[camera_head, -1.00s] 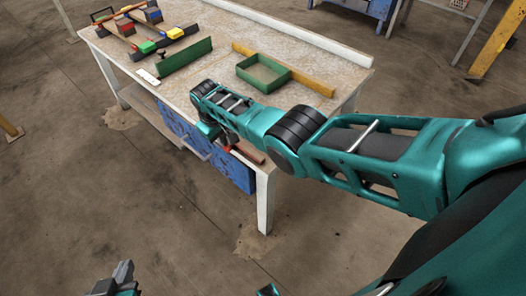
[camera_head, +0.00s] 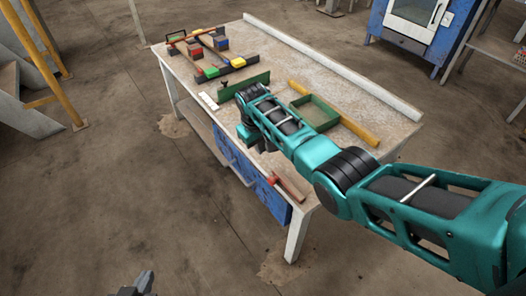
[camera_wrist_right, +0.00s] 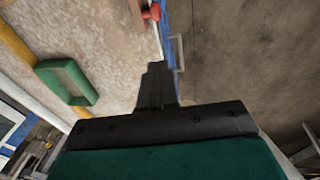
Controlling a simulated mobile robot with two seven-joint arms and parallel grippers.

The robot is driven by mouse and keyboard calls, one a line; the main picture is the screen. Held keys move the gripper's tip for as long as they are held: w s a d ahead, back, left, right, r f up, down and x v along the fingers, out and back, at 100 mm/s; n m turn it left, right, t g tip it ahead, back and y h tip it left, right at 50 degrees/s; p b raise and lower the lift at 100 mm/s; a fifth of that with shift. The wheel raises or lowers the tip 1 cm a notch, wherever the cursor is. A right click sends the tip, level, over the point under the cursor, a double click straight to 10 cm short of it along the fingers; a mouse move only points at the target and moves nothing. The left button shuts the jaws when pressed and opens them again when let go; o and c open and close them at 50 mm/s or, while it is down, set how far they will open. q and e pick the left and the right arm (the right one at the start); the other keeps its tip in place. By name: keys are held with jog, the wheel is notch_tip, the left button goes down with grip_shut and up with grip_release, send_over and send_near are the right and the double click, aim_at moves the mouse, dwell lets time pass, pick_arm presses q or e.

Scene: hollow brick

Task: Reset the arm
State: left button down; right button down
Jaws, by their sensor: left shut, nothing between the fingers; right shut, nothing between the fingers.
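My right arm reaches from the lower right over the workbench's near edge in the head view. Its gripper (camera_wrist_right: 156,72) shows in the right wrist view with its fingers together and nothing between them. It hangs above the bench near the front edge, apart from the green tray (camera_wrist_right: 68,82) and the red-headed hammer (camera_wrist_right: 151,12). In the head view my wrist mostly hides this gripper. My left gripper (camera_head: 143,283) shows only in part at the bottom edge of the head view, shut, empty and low over the floor.
The workbench (camera_head: 352,82) holds the green tray (camera_head: 316,113), a yellow bar (camera_head: 350,125), a green plate (camera_head: 245,86), coloured blocks (camera_head: 212,72) and the hammer (camera_head: 286,187) at its front edge. A blue cabinet (camera_head: 408,25) stands behind.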

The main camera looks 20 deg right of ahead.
jog(key=shift+a+r, duration=0.1)
jog(key=shift+r, duration=0.45)
jog(key=s+d+f+t+y, duration=0.15)
jog(key=s+f+t, duration=0.35)
jog(key=s+f, duration=0.75)
jog(key=s+r+t+y, duration=0.1)
jog(key=s+r+t, duration=0.1)
jog(key=s+r, duration=0.2)
jog(key=s+d+r+m+t+y, duration=0.1)
jog(key=s+r, duration=0.3)
jog(key=s, duration=0.7)
jog(key=shift+r+t, duration=0.25)
jog(key=shift+t, duration=0.35)
